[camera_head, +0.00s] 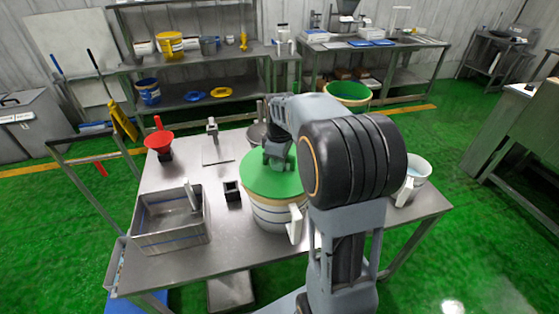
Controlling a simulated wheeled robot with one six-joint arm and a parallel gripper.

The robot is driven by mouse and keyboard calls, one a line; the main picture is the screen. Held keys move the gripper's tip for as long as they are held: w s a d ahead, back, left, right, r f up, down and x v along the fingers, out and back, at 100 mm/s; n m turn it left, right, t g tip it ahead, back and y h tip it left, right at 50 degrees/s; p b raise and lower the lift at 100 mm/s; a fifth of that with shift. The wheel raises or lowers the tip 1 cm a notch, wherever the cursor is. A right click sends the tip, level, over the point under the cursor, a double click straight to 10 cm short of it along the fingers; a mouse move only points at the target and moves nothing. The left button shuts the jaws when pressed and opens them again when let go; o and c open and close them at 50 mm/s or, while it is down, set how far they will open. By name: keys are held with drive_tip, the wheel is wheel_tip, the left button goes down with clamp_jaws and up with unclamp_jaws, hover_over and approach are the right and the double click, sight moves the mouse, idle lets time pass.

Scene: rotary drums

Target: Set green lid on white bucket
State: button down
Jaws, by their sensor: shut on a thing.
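The green lid (262,183) is a flat round disc at the top of the white bucket (270,216), which stands on the metal table. The lid covers the bucket's opening in this view; I cannot tell whether it rests on the rim or is held slightly above it. My gripper (277,163) is over the lid's far part and shut on the lid. My arm hides the lid's right side and part of the bucket. The fingertips are small and partly hidden.
A metal box (172,228) stands at the table's left. A red funnel (159,141) and a small black holder (232,191) are on the tabletop. A white jug (411,180) stands right of my arm. Shelves (205,59) line the back wall.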

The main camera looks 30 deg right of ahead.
drive_tip(key=shift+f, duration=0.35)
drive_tip(key=c, duration=0.9)
unclamp_jaws()
wheel_tip(320, 180, up, 14)
drive_tip(key=shift+f, duration=0.1)
